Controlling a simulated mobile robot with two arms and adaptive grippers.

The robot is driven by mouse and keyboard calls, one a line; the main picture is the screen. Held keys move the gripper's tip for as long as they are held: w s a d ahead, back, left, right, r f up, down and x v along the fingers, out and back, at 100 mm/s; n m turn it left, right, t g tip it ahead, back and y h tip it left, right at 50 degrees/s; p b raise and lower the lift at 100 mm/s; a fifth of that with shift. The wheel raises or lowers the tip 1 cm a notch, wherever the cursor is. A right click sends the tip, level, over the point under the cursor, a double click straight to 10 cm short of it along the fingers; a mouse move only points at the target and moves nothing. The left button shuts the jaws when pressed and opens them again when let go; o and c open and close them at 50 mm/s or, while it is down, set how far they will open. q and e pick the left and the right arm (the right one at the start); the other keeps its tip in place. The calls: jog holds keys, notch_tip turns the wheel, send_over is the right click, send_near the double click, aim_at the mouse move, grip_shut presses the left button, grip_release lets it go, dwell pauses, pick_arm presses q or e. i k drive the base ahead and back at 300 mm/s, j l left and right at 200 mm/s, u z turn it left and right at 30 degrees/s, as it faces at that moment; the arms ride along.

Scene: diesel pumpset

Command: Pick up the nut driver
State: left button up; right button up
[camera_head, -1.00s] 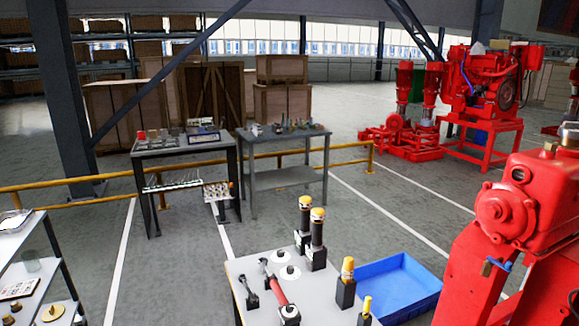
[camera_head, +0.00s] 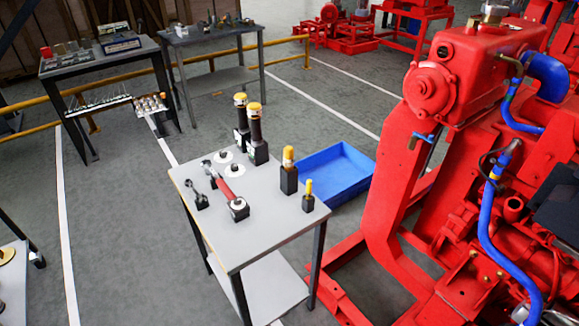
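A small grey table (camera_head: 240,258) stands in the middle of the head view with several tools on it. Near its right end, a slim tool with a yellow handle (camera_head: 308,188) stands upright in a small black holder. Left of it, a thicker orange-yellow handle (camera_head: 288,155) stands in a larger black holder. Either may be the nut driver; I cannot tell which. Two tall black tools with yellow tops (camera_head: 255,130) stand at the back. A red-handled tool (camera_head: 226,188) lies tilted on a black stand. Neither of my grippers is in view.
A blue bin (camera_head: 340,175) is on the floor behind the table. A large red engine (camera_head: 450,200) with blue hoses stands at the right.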

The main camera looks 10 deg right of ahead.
aim_at(288, 158)
jog(key=z, duration=1.7)
jog(key=i+j, duration=0.4)
jog(key=i, duration=0.2)
jog(key=u, duration=1.45)
jog(key=j+z, duration=0.3)
jog(key=z, duration=0.15)
jog(key=k+j+z, duration=0.15)
jog(key=j+z, duration=0.15)
jog(key=z, duration=0.15)
jog(key=k+j+z, duration=0.1)
jog(key=j+z, duration=0.15)
jog(key=z, duration=0.2)
